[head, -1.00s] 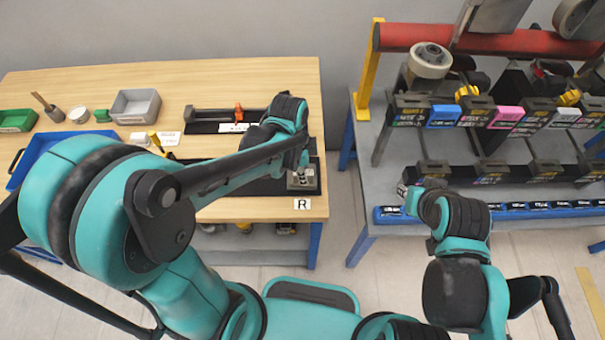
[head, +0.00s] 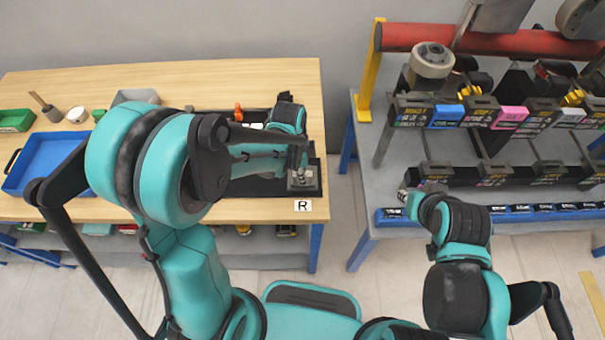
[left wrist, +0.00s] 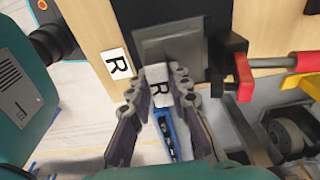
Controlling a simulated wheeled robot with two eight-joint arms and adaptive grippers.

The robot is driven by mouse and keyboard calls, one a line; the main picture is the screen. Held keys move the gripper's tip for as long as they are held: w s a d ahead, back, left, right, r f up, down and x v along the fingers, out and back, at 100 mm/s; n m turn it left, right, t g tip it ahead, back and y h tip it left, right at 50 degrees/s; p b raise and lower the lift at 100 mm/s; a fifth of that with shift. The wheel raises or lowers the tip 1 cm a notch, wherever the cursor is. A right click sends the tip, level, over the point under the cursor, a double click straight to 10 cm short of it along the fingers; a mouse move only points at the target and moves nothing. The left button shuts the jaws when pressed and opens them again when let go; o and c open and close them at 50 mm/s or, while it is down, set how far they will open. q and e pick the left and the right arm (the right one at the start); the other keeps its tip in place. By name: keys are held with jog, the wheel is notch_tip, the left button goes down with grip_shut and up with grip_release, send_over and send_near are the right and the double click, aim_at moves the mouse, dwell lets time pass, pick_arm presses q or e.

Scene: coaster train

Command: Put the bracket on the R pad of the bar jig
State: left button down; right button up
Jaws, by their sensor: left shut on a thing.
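My left gripper (head: 299,177) is over the right end of the black bar jig (head: 262,187), at the grey pad beside the R label (head: 303,204) on the table edge. In the left wrist view, my left gripper's fingers (left wrist: 158,84) are shut on the bracket (left wrist: 158,73), which shows a white face marked R. The bracket is in front of the grey pad (left wrist: 168,42); whether it touches the pad I cannot tell. The R label (left wrist: 117,64) is beside the pad. My right gripper (head: 405,194) is by the right bench; its fingers are too small to read.
A red-handled clamp (left wrist: 242,75) stands close beside the pad. A blue tray (head: 50,160) and a green bin (head: 16,120) are on the left of the wooden table (head: 215,85). The right bench holds a rack with coloured labels (head: 447,115) and a blue rail (head: 535,211).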

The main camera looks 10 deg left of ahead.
pick_arm(q)
jog(key=shift+f, duration=0.2)
jog(key=c, duration=1.4)
grip_release()
jog(key=shift+r, duration=0.1)
jog(key=shift+r, duration=0.1)
jog(key=shift+r, duration=0.3)
notch_tip(320, 180, up, 11)
jog(key=a+p, duration=0.2)
jog(key=p, duration=0.2)
jog(key=s+a+r+n+t, duration=0.2)
jog(key=s+n, duration=0.1)
jog(key=n, duration=0.2)
jog(key=s+a+r+n+t+y, duration=0.1)
jog(key=s+a+r+n+t, duration=0.1)
jog(key=n, duration=0.3)
jog(key=s+a+r+n+t, duration=0.2)
jog(key=s+n+t, duration=0.1)
jog(key=s+n, duration=0.1)
jog(key=shift+s+a+r+n, duration=0.25)
jog(key=shift+s+a+n, duration=0.15)
jog(key=shift+n, duration=0.5)
